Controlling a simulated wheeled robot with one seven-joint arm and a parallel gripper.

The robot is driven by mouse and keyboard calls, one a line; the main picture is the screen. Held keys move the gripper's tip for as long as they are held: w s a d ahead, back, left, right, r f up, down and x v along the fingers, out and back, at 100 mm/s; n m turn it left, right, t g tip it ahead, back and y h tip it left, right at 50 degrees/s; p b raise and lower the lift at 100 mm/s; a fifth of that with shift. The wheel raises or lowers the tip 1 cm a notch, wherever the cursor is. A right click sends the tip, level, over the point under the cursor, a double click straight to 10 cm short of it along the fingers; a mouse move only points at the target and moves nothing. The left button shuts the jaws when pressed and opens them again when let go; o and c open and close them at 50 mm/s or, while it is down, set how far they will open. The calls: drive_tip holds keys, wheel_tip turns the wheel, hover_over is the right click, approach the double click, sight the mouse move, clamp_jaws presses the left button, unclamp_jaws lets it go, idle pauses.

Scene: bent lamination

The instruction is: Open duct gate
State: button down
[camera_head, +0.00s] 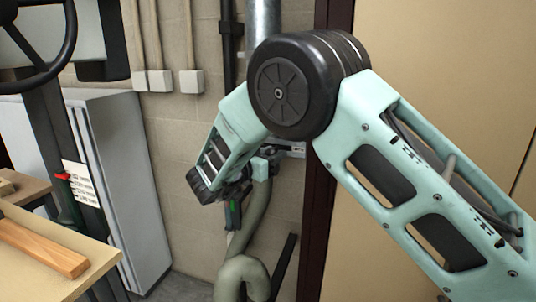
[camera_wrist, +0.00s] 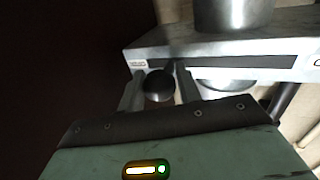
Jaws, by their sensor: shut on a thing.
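The duct gate (camera_wrist: 225,60) is a pale metal plate-like body with a dark slot along its front edge. It shows large in the wrist view, and a small part of it (camera_head: 293,149) shows behind my arm in the head view. A dark round knob (camera_wrist: 158,88) sits at its front. My gripper (camera_wrist: 160,82) has one finger on each side of the knob and is shut on it. My arm hides most of the gripper and gate in the head view. I cannot tell how far the gate's slide is out.
A metal duct (camera_head: 263,18) rises above the gate, and a flexible hose (camera_head: 252,215) hangs below along the block wall. A dark door frame (camera_head: 318,215) stands close on the right. A grey cabinet (camera_head: 128,190) and a workbench with a wooden bar (camera_head: 42,246) are at left.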

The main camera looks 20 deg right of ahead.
drive_tip(key=shift+s+d, duration=0.65)
drive_tip(key=shift+d, duration=0.2)
drive_tip(key=c, duration=1)
unclamp_jaws()
drive_tip(key=shift+a, duration=0.1)
drive_tip(key=b+v, duration=0.3)
drive_tip(key=v, duration=1.4)
drive_tip(key=shift+a, duration=0.2)
drive_tip(key=shift+w, duration=0.1)
